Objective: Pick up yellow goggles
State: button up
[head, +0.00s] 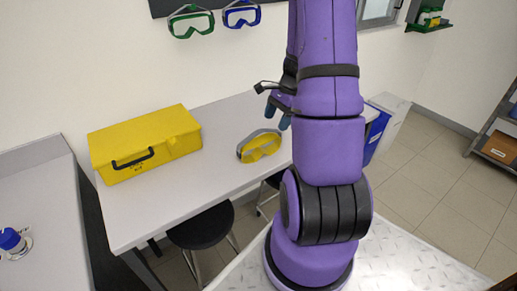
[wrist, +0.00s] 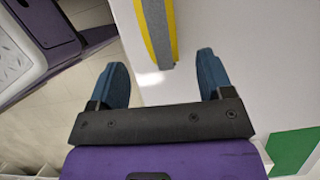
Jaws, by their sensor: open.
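The yellow goggles (head: 262,148) lie on the white table, right of the yellow case, with their grey strap toward the back. My gripper (head: 278,114) is above the table, up and slightly right of the goggles, partly hidden behind my purple arm. In the wrist view my gripper (wrist: 167,80) is open, its two blue fingers wide apart with nothing between them. A yellow and grey strip, which looks like part of the goggles (wrist: 157,30), enters from the top, ahead of the gap between the fingertips. The rest of it is out of that view.
A yellow case (head: 146,145) with a black handle stands on the left of the table (head: 215,165). Green goggles (head: 191,22) and blue goggles (head: 242,14) hang on the wall. Black stools (head: 201,225) stand below the table. The tabletop around the goggles is clear.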

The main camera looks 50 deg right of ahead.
aim_at(274, 131)
jog(key=shift+d+f+x, duration=0.1)
jog(key=shift+d+x, duration=0.05)
jog(key=shift+x, duration=1.05)
jog(key=shift+d+f+x, duration=0.1)
jog(key=shift+d+x, duration=0.05)
jog(key=shift+x, duration=1.05)
jog(key=shift+d+x, duration=0.2)
jog(key=shift+x, duration=0.95)
jog(key=shift+s, duration=0.15)
jog(key=c, duration=1)
